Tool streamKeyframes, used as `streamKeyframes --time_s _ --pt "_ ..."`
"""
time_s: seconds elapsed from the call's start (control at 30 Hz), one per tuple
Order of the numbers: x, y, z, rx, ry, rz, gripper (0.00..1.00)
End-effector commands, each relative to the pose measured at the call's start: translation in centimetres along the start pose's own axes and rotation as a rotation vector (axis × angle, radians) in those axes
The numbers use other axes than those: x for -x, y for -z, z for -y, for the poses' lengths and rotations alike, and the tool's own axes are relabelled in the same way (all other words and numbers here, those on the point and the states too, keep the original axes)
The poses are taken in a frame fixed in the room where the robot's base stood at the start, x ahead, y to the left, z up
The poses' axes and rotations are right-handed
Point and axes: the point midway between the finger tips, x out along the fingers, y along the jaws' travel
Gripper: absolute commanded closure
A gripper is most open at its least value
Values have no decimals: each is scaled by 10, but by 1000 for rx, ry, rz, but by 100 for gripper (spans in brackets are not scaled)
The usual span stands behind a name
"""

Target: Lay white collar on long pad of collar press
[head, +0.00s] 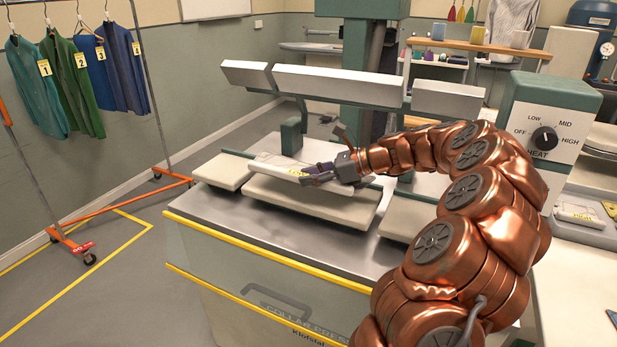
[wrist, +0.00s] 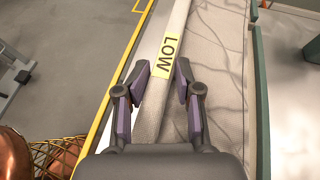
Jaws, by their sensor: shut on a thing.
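The white collar (head: 270,159) is a pale strip with a yellow tag, over the left part of the long middle pad (head: 312,203) of the collar press. In the wrist view the tag on the collar (wrist: 180,18) reads LOW. My gripper (head: 308,179) is shut on the collar, low over the long pad. Its fingers (wrist: 158,88) stand on both sides of the strip in the wrist view. My gripper hides part of the collar, and I cannot tell whether the strip touches the pad.
The raised press heads (head: 338,86) hang above the pads. Short pads flank the long one, at left (head: 222,172) and right (head: 405,218). The heat dial (head: 544,138) is on the right. Another yellow-tagged white piece (head: 578,213) lies at far right. A garment rail (head: 150,95) stands at left.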

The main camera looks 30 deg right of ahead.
Motion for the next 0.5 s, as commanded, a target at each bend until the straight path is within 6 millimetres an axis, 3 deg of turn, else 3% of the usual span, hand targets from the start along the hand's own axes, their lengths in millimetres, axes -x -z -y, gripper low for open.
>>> streamKeyframes --time_s 0.5 --pt "-7 30 22 1 2 -1 100"
